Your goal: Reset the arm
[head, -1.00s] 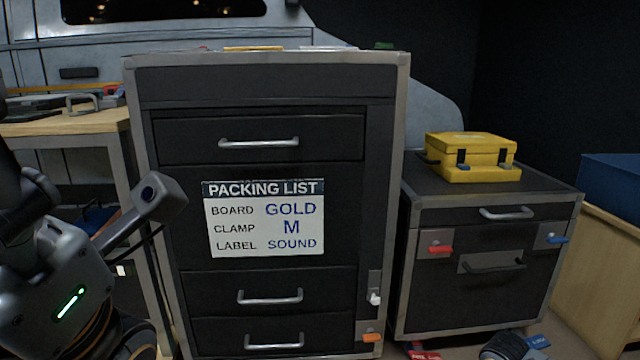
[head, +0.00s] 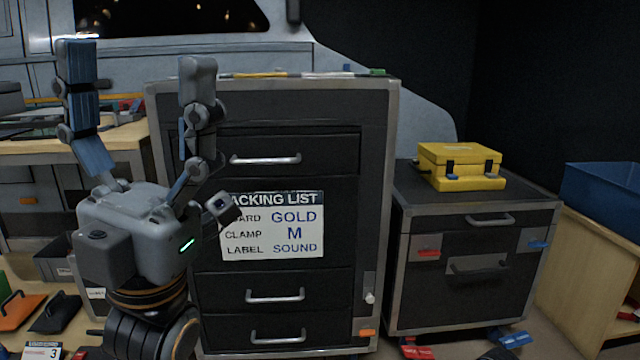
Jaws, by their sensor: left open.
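My left gripper (head: 137,105) stands upright at the left of the head view, fingers pointing up and spread wide apart. Nothing is between its fingers. It is in front of the left edge of the tall dark cabinet (head: 300,112) and hides part of the packing list sign (head: 290,225) on it. The sign reads board gold, clamp M, label sound.
A yellow case (head: 459,165) sits on a low dark cabinet (head: 410,215) at the right. A blue bin (head: 600,190) stands on a wooden unit at far right. A wooden workbench (head: 120,138) is behind my gripper. Orange (head: 20,310) and dark flat items lie at lower left.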

